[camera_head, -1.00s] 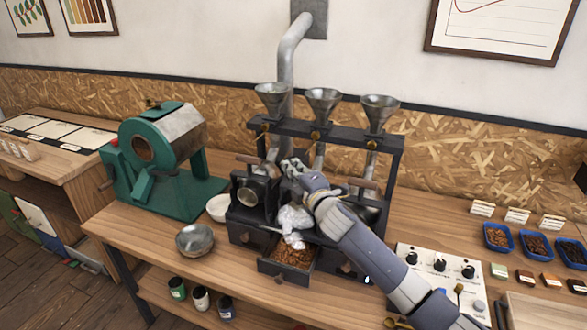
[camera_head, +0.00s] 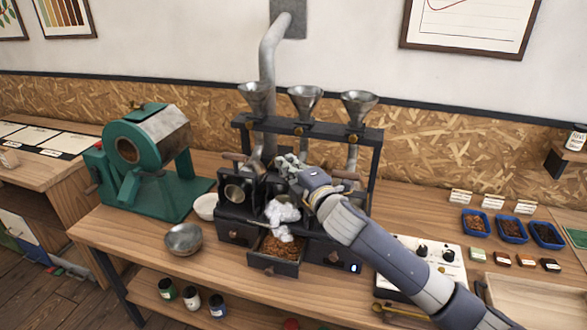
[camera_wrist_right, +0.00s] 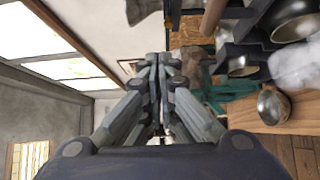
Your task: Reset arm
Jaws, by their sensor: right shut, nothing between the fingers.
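My right gripper (camera_head: 287,167) is in front of the dark roaster rack (camera_head: 318,133), at the height of its barrels and below the funnels. In the right wrist view its fingers (camera_wrist_right: 158,62) are together, with nothing between them. My right arm reaches in from the lower right and hides part of the rack's right side. An open drawer (camera_head: 276,268) below holds brown beans (camera_head: 280,247). A whitish, smoke-like blob (camera_head: 282,213) hangs over the drawer, below the gripper. My left gripper is not in view.
A green roaster (camera_head: 150,165) stands left on the wooden table (camera_head: 130,235). A metal bowl (camera_head: 183,240) and a white bowl (camera_head: 206,206) stand near it. At right are a control panel (camera_head: 430,255) with knobs and blue trays (camera_head: 510,229) of beans.

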